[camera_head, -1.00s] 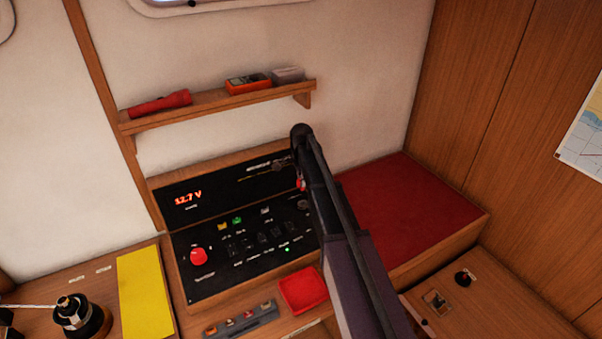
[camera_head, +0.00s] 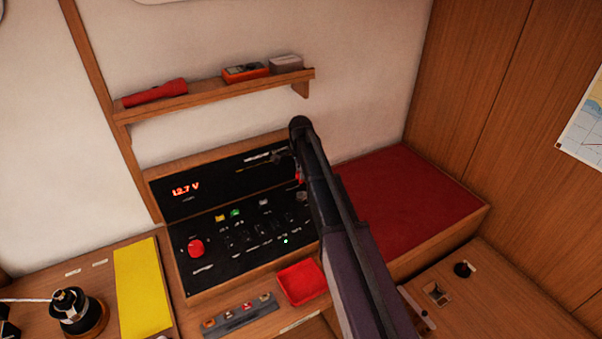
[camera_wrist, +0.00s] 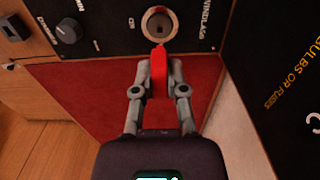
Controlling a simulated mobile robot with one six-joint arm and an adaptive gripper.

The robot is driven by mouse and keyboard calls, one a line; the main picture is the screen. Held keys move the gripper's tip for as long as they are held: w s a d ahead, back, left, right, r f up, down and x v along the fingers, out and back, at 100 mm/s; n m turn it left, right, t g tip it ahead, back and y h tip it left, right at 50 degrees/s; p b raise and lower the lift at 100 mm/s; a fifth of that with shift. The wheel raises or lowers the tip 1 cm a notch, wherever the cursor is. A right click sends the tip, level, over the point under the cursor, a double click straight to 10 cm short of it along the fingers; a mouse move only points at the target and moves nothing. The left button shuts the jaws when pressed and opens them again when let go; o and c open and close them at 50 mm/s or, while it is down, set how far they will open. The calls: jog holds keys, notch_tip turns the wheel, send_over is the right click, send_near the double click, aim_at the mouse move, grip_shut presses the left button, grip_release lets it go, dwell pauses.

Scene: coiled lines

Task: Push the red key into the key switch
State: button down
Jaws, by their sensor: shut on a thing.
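The red key (camera_wrist: 158,72) is in the wrist view, gripped between the two fingers of my gripper (camera_wrist: 158,78). My gripper is shut on it. The key's tip points up at the round metal key switch (camera_wrist: 159,24), whose slot shows in its centre. The tip lies just below the switch's lower rim in the picture; I cannot tell whether it touches the rim. In the head view my arm covers most of the gripper, and a small red bit of the key (camera_head: 298,176) shows beside it.
A black panel (camera_head: 215,262) with a red knob (camera_head: 196,247) and several small switches stands beside my arm. A red tray (camera_head: 302,282), a yellow pad (camera_head: 143,290) and a red cushion (camera_head: 400,205) are near. A shelf (camera_head: 215,102) hangs above.

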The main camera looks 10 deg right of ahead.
jog(key=shift+f+b, duration=2)
jog(key=shift+f, duration=0.25)
jog(key=shift+f+b, duration=1.7)
dwell(2.6)
jog(key=c, duration=0.6)
grip_release()
jog(key=shift+s+r, duration=0.1)
jog(key=shift+r, duration=0.05)
